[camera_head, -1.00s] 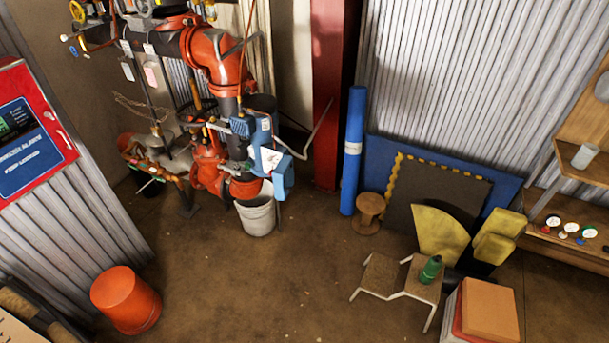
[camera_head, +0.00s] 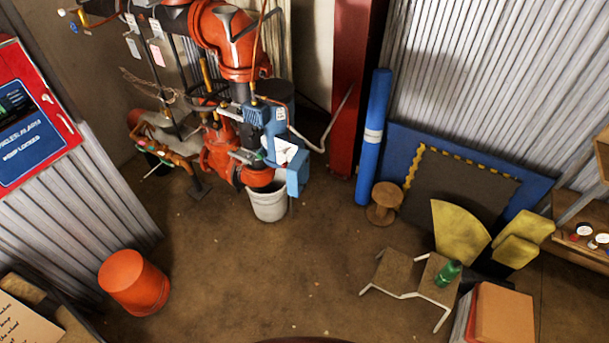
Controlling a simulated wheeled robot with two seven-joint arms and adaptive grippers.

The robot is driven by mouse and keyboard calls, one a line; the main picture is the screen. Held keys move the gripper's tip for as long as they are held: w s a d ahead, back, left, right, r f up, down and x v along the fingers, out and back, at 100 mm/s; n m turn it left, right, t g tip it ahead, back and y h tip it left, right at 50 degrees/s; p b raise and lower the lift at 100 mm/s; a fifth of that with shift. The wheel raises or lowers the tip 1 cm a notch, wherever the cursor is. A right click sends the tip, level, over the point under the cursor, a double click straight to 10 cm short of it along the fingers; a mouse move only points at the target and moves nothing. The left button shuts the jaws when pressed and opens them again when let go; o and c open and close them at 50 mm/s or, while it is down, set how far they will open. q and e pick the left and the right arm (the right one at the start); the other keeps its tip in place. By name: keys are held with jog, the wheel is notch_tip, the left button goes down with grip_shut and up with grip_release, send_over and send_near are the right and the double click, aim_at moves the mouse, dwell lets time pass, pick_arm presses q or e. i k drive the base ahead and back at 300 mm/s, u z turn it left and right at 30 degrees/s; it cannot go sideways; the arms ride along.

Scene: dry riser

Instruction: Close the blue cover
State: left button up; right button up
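Blue parts sit on the red and grey pipework in the middle of the view. One is a blue housing (camera_head: 257,113) on the pipe. Another is a blue box-like piece (camera_head: 298,174) at the lower right of the pipework, beside a white tag (camera_head: 284,151). Which of these is the blue cover, and how far it stands open, I cannot tell at this size. Neither of my grippers is in view.
A white bucket (camera_head: 269,204) stands under the pipework. An orange bucket (camera_head: 134,283) is at left, below a red cabinet (camera_head: 66,128). A stool (camera_head: 384,203), chairs and a green bottle (camera_head: 447,273) are at right. The middle floor (camera_head: 250,270) is clear.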

aim_at(297, 170)
jog(key=k, duration=0.6)
jog(key=u, duration=0.45)
jog(key=i, duration=1.45)
jog(key=z, duration=0.3)
